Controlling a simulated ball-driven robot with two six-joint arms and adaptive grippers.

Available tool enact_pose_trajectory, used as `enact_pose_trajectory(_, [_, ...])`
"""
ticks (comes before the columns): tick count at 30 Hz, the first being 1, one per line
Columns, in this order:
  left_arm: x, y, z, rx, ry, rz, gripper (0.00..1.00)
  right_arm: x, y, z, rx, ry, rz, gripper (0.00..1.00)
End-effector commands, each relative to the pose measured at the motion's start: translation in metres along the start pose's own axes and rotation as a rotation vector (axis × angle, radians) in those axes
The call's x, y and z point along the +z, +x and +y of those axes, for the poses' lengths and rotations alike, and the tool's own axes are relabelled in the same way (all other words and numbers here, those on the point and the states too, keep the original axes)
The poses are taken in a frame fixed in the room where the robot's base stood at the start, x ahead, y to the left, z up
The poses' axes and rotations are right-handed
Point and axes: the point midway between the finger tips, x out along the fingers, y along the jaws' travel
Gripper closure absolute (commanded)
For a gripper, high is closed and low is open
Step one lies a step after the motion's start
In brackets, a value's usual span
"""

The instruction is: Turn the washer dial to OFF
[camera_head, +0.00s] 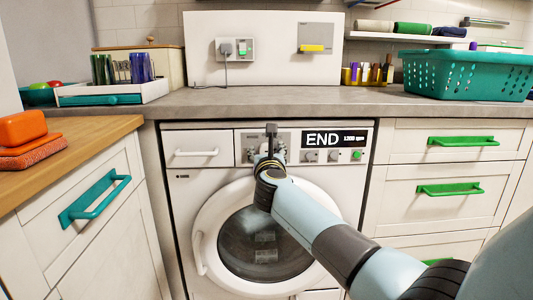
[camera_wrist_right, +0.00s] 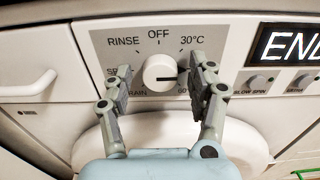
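The washer (camera_head: 186,215) stands under the counter, its display (camera_head: 334,140) reading END. In the right wrist view its round white dial (camera_wrist_right: 157,66) sits on a grey panel, with OFF (camera_wrist_right: 158,34) printed above it, RINSE to the upper left and 30°C to the upper right. A dark mark on the dial points right, well clockwise of OFF. My right gripper (camera_wrist_right: 161,77) is open, one finger on each side of the dial; the left finger looks apart from it, and contact on the right is unclear. The fingers partly cover the lower labels. In the head view the gripper (camera_head: 268,158) hides the dial. My left gripper is not in view.
A detergent drawer handle (camera_head: 196,153) lies left of the dial panel, and small buttons (camera_head: 311,156) lie right of it. The round door (camera_head: 212,209) is below. A teal basket (camera_head: 468,76) stands on the counter at right. The counter above the washer is mostly clear.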

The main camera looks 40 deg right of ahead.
Motion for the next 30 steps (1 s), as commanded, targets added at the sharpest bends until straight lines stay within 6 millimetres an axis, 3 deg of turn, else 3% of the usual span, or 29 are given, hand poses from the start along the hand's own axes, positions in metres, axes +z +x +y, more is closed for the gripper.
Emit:
enact_pose_trajectory(1, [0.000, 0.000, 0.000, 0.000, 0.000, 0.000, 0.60, 0.000, 0.000, 0.000, 0.000, 0.000, 0.000, 0.50])
enact_pose_trajectory(12, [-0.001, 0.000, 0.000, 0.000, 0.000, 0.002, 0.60, 0.000, 0.000, 0.000, 0.000, 0.000, 0.000, 0.95])
enact_pose_trajectory(22, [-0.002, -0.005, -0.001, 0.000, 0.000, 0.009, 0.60, 0.001, 0.000, 0.000, 0.000, -0.059, 0.000, 0.95])
enact_pose_trajectory(30, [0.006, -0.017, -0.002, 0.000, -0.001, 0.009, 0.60, 0.003, 0.000, 0.001, -0.001, -0.243, 0.000, 0.95])
